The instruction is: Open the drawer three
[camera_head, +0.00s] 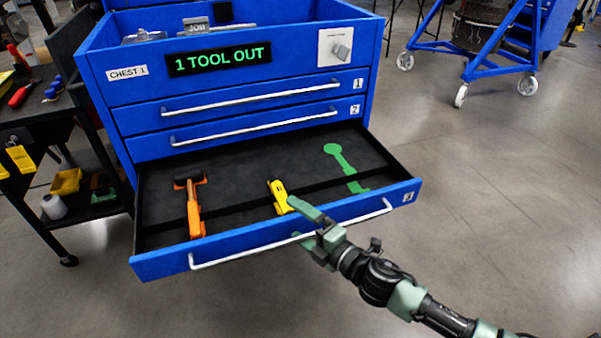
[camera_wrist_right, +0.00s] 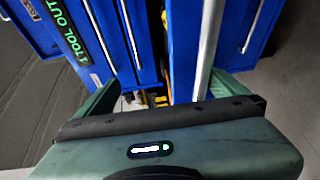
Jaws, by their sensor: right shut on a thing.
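Drawer three (camera_head: 160,264) is the lowest drawer of the blue tool chest in the head view. It is pulled well out and its black inside shows. Its long silver handle (camera_head: 240,252) runs along the front; in the wrist view the handle (camera_wrist_right: 208,45) runs down between the fingers. My right gripper (camera_head: 296,219) is shut on this handle, right of its middle. One finger lies over the drawer front's top edge, the other below. In the wrist view the gripper (camera_wrist_right: 165,97) hides the gripped part. My left gripper is not in view.
In the drawer lie an orange-handled hammer (camera_head: 193,205), a yellow tool (camera_head: 279,195) and a green tool-shaped mark (camera_head: 340,160). Drawers one (camera_head: 140,117) and two (camera_head: 150,146) are shut. A black cart (camera_head: 90,152) stands close left.

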